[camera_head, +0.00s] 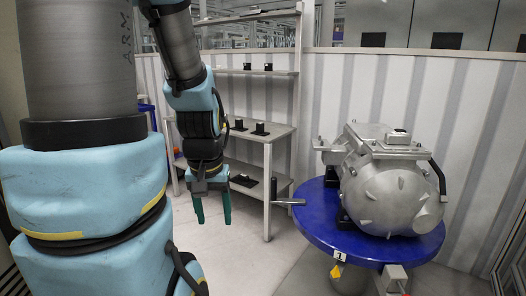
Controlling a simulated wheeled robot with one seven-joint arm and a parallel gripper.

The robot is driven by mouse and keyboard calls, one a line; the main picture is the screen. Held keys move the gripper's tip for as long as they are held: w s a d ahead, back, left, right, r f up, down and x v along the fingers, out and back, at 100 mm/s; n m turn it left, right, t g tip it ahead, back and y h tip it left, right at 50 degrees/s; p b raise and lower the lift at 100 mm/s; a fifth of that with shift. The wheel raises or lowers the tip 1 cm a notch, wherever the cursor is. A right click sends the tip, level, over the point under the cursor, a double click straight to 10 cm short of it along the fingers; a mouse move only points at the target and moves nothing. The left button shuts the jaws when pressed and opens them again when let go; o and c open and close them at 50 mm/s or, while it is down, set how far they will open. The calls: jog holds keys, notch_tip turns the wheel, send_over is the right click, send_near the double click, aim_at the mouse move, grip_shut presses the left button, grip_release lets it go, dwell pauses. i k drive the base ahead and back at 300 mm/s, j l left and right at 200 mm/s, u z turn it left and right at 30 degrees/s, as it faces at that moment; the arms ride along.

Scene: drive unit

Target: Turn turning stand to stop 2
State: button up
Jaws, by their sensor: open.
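The turning stand has a round blue top (320,215) at the right, with a grey metal drive unit (390,190) on it. A white label reading 1 (340,256) sits on the front rim, with a small yellow tag below it. A bar with a dark upright grip (274,190) sticks out from the left side of the stand. No label for stop 2 can be made out. My gripper (212,221) hangs pointing down, left of the grip and apart from it. Its two green fingers are open with nothing between them.
A beige shelf unit (268,138) with small black items on its shelves stands behind my gripper. A striped wall (460,140) runs behind the stand. Grey floor (240,262) is clear between my arm and the stand. A grey block (393,277) is below the top's front edge.

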aim_at(368, 209)
jog(key=i+l+u, duration=0.1)
jog(key=i+l, duration=0.15)
jog(key=i, duration=0.25)
jog(key=i+l+u, duration=0.15)
jog(key=i+l, duration=0.15)
jog(key=i, duration=0.2)
